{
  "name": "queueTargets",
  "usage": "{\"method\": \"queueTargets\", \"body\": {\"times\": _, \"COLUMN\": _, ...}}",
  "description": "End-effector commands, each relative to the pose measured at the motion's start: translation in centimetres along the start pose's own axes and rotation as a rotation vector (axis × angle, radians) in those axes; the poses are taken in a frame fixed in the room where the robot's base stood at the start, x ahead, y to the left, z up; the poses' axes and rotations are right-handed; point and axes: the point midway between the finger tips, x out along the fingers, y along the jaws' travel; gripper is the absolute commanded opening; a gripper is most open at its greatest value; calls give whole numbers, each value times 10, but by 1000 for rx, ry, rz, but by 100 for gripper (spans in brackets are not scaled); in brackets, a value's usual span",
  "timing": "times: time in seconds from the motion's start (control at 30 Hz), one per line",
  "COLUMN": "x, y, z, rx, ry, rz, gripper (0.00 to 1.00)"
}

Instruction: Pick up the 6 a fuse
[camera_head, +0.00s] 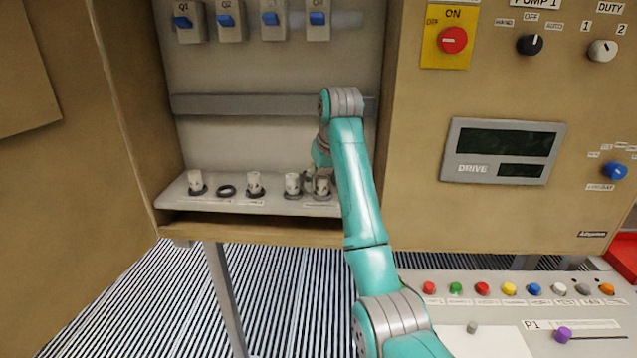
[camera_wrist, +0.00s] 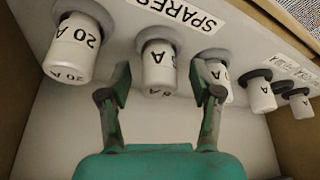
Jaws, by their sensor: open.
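White cylindrical fuses stand in dark round bases on a pale ledge. In the wrist view, one fuse (camera_wrist: 159,68) is between and just beyond the tips of my gripper (camera_wrist: 164,85). Its side shows a letter A; the figure on its end is small and looks like 6 or 8. My gripper is open, its two fingers apart, with nothing held. In the head view my gripper (camera_head: 310,178) is low at the ledge's right end, near a fuse (camera_head: 323,186), partly hidden by my arm.
A fuse marked 20 A (camera_wrist: 72,50) is left of my fingers in the wrist view. Another fuse (camera_wrist: 224,88) is close beside the right finger. More fuses and an empty ring (camera_head: 227,191) stand along the ledge (camera_head: 275,207). A grey rail (camera_head: 240,104) crosses above.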

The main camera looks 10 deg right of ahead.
Motion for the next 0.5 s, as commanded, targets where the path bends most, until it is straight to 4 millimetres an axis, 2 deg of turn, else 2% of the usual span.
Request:
{"method": "queueTargets", "body": {"times": 0.3, "x": 5, "y": 1, "z": 4, "rx": 1, "ry": 1, "rz": 0, "gripper": 64}}
{"method": "queueTargets", "body": {"times": 0.33, "x": 5, "y": 1, "z": 4, "rx": 1, "ry": 1, "rz": 0, "gripper": 62}}
{"method": "queueTargets", "body": {"times": 0.5, "x": 5, "y": 1, "z": 4, "rx": 1, "ry": 1, "rz": 0, "gripper": 19}}
